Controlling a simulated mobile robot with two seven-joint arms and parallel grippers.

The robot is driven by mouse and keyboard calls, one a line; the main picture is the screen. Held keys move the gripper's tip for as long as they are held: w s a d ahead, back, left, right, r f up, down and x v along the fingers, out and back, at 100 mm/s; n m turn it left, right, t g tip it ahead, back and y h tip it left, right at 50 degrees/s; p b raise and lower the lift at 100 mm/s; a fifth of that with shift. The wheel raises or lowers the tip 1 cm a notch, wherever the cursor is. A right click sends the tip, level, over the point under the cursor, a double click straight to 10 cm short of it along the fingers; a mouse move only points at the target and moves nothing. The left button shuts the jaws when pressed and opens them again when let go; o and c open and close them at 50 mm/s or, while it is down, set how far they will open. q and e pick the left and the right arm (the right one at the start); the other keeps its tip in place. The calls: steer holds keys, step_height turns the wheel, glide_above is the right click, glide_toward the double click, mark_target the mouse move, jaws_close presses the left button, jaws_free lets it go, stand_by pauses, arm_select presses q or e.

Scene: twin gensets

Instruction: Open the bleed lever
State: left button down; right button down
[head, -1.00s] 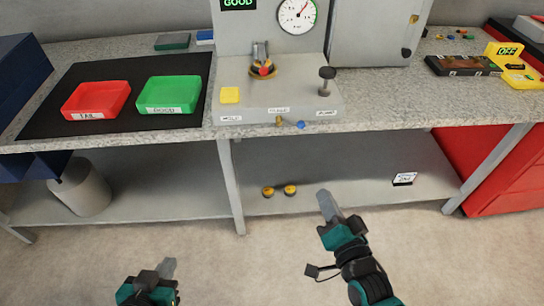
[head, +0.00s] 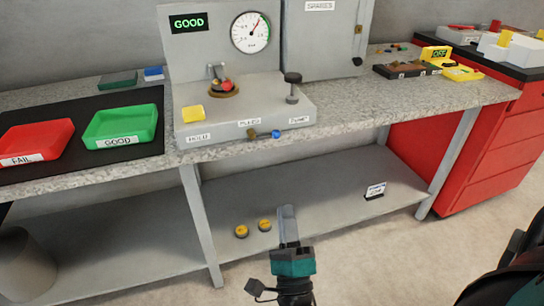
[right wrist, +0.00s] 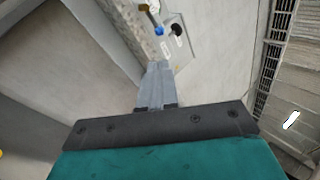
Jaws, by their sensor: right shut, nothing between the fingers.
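The bleed lever (head: 263,134) is a small brass piece with a blue end on the front face of the grey test rig (head: 235,125), under a small label. It lies roughly level, with the blue end to the right. The blue end also shows in the right wrist view (right wrist: 159,30), beyond my fingertips. My right gripper (head: 288,212) is shut and empty. It points up in front of the bench, below the lever and apart from it. It fills the lower part of the right wrist view (right wrist: 157,75). My left gripper is out of view.
A gauge (head: 250,33) and a GOOD display (head: 188,22) top the rig. A black knob (head: 292,80) and a yellow pad (head: 193,113) sit on it. Red (head: 36,142) and green (head: 120,127) trays are at left. A lower shelf (head: 330,195) holds two yellow pieces.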

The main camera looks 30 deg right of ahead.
glide_toward(264, 134)
steer(key=w+d+r, duration=0.2)
steer(key=w+d, duration=0.1)
steer(key=d, duration=0.1)
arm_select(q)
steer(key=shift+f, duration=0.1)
arm_select(e)
steer(key=shift+w+d+r, duration=0.25)
steer(key=shift+d+r, duration=0.05)
steer(key=shift+r, duration=0.05)
steer(key=shift+n, duration=0.3)
